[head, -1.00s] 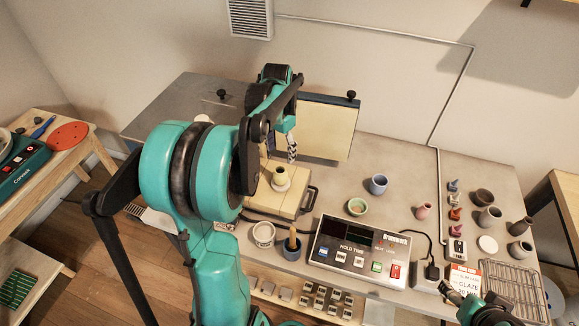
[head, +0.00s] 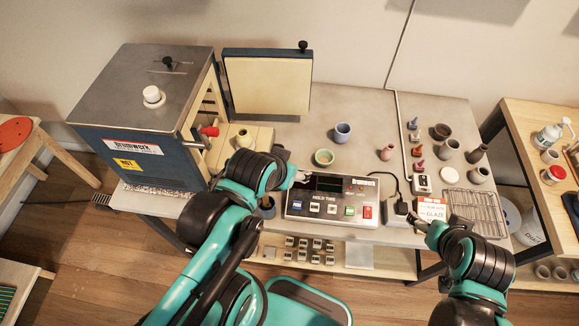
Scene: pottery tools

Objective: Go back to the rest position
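My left arm reaches in from the lower left, and its gripper (head: 295,166) is beside the left end of the control box (head: 332,197). Its fingers look apart, with nothing seen between them. My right gripper (head: 421,223) is low at the right, by the glaze sign (head: 432,208) and the front edge of the worktable (head: 362,234). Its fingers are too small to tell open from shut, and I see nothing held. The kiln (head: 135,118) stands at the left with its door (head: 268,83) swung open.
Several small vases and a wire rack (head: 477,212) are at the right. A side shelf (head: 520,130) stands further right. The table between cup and pink vase (head: 387,152) is clear.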

